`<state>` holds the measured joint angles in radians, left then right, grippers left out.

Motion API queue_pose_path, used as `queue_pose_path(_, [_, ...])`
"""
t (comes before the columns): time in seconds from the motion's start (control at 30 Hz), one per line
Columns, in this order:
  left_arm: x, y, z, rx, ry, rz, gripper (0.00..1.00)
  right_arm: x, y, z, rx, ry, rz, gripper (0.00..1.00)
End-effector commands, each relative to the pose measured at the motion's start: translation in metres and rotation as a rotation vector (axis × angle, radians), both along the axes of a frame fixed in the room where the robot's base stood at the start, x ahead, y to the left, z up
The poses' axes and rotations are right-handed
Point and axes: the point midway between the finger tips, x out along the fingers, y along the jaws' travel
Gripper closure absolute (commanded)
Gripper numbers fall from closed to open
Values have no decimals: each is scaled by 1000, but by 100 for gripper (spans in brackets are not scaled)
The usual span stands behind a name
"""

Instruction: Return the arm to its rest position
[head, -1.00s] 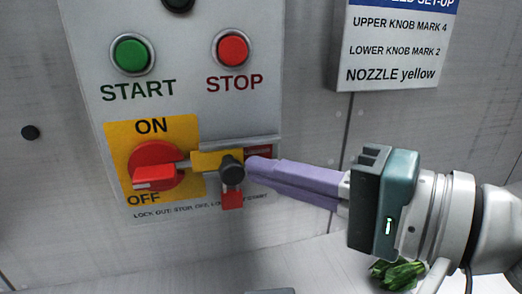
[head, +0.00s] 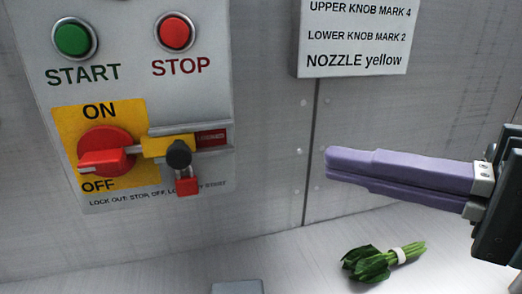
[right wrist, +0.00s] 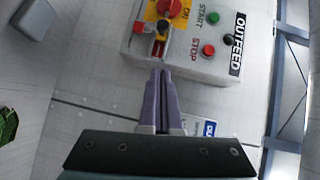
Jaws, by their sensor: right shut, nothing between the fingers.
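My right gripper (head: 335,165) is shut and empty, with its purple fingers together, in front of the grey wall to the right of the control box (head: 205,100). It touches nothing in the head view. The red rotary switch (head: 105,150) sits on a yellow ON/OFF plate. A yellow sliding bar (head: 167,146) with a black knob (head: 179,154) reaches to the switch, and a small red padlock-like piece (head: 187,186) hangs below it. My left gripper is not in view.
A bundle of greens (head: 372,262) with a white band lies on the pale surface below my right gripper. A set-up sign (head: 355,40) hangs on the wall above. A grey block (head: 237,287) shows at the bottom edge. The wall between box and gripper is clear.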

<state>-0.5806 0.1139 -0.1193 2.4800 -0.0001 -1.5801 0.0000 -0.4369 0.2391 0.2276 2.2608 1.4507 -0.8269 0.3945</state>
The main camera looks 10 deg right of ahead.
Motion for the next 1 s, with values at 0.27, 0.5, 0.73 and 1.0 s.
queue_pose_path(0.27, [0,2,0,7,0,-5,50,-1,-1,1,0,0,0,100])
queue_pose_path(0.5, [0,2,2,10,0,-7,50,-4,3,-3,-38,3,15,100])
queue_pose_path(0.73, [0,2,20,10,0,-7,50,-45,28,-61,-531,56,208,100])
queue_pose_path(1.0, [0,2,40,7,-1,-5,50,-107,-11,-115,-1198,217,450,100])
